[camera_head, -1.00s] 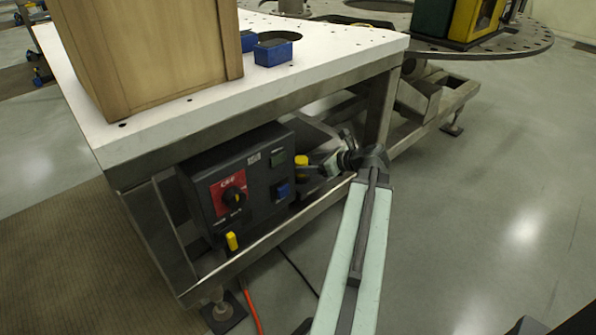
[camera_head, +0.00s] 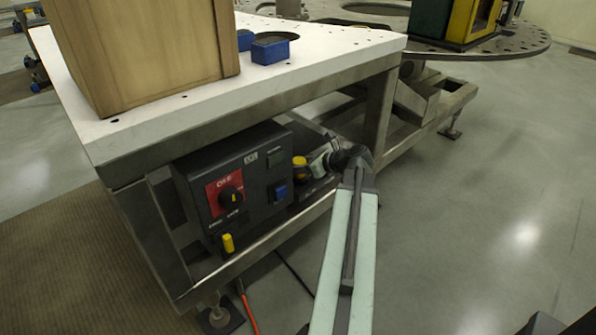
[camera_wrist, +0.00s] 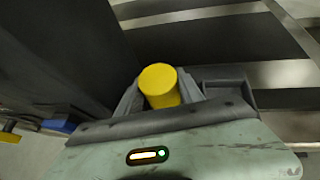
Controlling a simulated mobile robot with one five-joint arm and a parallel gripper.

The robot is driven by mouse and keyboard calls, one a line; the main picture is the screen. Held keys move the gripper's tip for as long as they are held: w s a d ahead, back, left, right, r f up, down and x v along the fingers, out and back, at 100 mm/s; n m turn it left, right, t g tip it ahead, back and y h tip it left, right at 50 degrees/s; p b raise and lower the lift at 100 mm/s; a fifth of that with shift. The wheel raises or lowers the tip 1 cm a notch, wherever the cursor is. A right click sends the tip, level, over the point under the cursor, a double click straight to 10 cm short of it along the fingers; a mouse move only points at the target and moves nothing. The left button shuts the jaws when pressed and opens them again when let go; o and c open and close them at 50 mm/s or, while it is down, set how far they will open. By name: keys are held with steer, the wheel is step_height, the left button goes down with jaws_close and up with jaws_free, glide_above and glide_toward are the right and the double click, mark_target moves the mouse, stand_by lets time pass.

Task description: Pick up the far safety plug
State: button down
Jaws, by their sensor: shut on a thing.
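The far safety plug (camera_head: 299,161) has a yellow cylindrical top and is at the right end of the dark control box (camera_head: 222,205) under the white table. In the wrist view the yellow plug (camera_wrist: 159,84) stands between the two fingers of my gripper (camera_wrist: 160,98), which is shut on it. In the head view my gripper (camera_head: 315,166) reaches in from the right, beside the box. The lower part of the plug is hidden by my gripper. The near safety plug (camera_head: 228,243), also yellow, is on the lower front left of the box.
The box has a red panel with a black rotary switch (camera_head: 231,197) and a blue switch (camera_head: 280,191). The white table top (camera_head: 200,107) overhangs it, with a metal frame rail (camera_head: 262,237) in front. The floor to the right is open.

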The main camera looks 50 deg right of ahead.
mark_target(301, 160)
steer(key=shift+r, duration=0.1)
step_height(301, 160, up, 4)
steer(key=p, duration=0.3)
steer(key=shift+f+p, duration=0.25)
steer(key=shift+p, duration=0.05)
steer(key=shift+s+d+r, duration=0.2)
steer(key=shift+s+d, duration=0.05)
steer(key=s+d+p, duration=0.1)
steer(key=s+d, duration=0.9)
steer(key=s, duration=0.1)
steer(key=shift+s+d+r, duration=0.15)
steer(key=shift+d+r, duration=0.15)
steer(key=shift+r, duration=0.15)
